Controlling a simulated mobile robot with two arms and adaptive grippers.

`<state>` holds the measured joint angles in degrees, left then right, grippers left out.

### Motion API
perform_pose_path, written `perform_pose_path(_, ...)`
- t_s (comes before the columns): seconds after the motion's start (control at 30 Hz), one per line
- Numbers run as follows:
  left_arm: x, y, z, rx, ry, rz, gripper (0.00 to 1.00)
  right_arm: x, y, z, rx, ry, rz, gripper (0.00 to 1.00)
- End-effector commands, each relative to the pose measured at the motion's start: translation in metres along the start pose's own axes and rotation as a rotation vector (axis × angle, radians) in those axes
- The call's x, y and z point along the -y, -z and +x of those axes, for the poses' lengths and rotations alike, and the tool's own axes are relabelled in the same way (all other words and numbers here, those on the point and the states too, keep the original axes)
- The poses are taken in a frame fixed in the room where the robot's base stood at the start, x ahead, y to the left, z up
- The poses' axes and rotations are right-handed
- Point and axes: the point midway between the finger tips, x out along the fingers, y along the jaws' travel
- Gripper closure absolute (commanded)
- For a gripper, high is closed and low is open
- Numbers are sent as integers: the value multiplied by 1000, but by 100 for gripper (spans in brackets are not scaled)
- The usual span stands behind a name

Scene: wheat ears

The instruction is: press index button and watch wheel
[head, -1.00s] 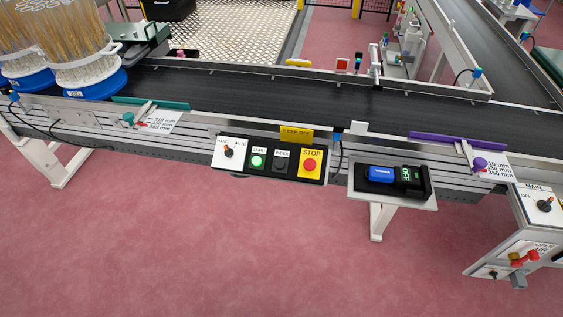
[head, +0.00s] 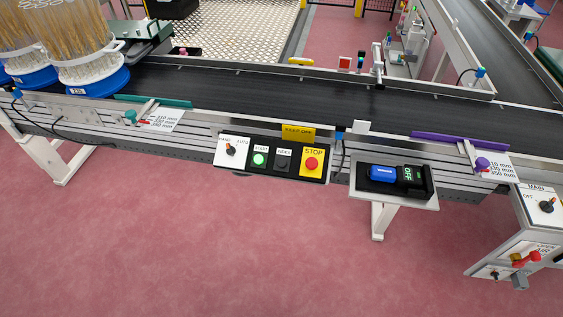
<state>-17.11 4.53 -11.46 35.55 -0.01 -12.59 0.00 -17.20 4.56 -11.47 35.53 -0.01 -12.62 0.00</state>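The control panel (head: 272,172) is mounted on the front of the conveyor. Its black index button (head: 282,162) sits between the lit green start button (head: 259,159) and the red stop button (head: 311,164) on a yellow plate. A rotary selector (head: 231,150) is at the panel's left end. I cannot make out a wheel for certain; carriers (head: 93,80) with blue bases holding wheat ears stand on the belt at the upper left. Neither of my grippers is in view.
The dark conveyor belt (head: 230,88) runs across the picture. A shelf (head: 395,200) with a blue device (head: 383,173) and a display reading OFF juts out right of the panel. A main switch box (head: 543,205) stands at far right. The red floor in front is clear.

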Motion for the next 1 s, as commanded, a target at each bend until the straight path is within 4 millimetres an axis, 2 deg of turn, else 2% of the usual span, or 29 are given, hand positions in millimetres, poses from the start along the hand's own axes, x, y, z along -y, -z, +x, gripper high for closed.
perform_pose_path(0.07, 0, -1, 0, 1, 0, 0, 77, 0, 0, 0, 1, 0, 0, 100)
perform_pose_path(0.4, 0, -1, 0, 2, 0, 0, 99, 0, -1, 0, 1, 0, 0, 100)
perform_pose_path(1.0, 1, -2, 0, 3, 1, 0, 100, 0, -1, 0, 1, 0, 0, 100)
